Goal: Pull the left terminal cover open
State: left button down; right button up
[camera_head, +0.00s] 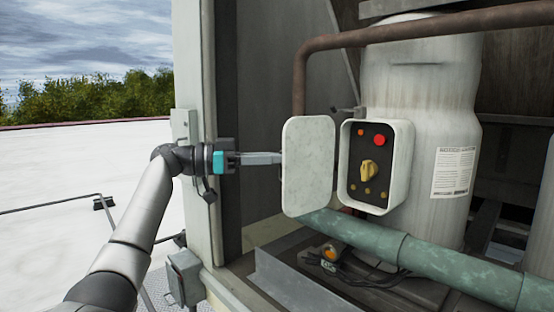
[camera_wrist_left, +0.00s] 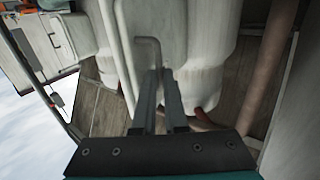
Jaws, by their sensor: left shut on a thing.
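The left terminal cover (camera_head: 308,165) is a pale, rounded plate. It stands swung out to the left of its terminal box (camera_head: 404,170), which shows a dark panel with a red button and a yellow knob. My left gripper (camera_head: 279,158) comes in from the left, its fingertips at the cover's left edge. In the left wrist view my left gripper (camera_wrist_left: 163,72) is shut on a grey bent handle (camera_wrist_left: 148,42) in front of a pale plate. In the head view the handle is hidden behind the cover. My right gripper is not in view.
A white tank (camera_head: 425,90) stands behind the box. A brown pipe (camera_head: 400,34) runs above, and a green pipe (camera_head: 440,262) crosses below the cover. A grey post (camera_head: 194,75) stands close by my left wrist. Open roof (camera_head: 80,165) lies to the left.

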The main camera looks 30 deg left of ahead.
pick_arm(q)
jog(key=shift+r, duration=0.55)
jog(key=c, duration=1)
grip_release()
jog(key=shift+w+d, duration=0.1)
jog(key=shift+d, duration=0.05)
jog(key=v, duration=1.5)
jog(key=shift+f+b, duration=0.3)
jog(key=shift+f, duration=0.05)
jog(key=shift+f, duration=0.1)
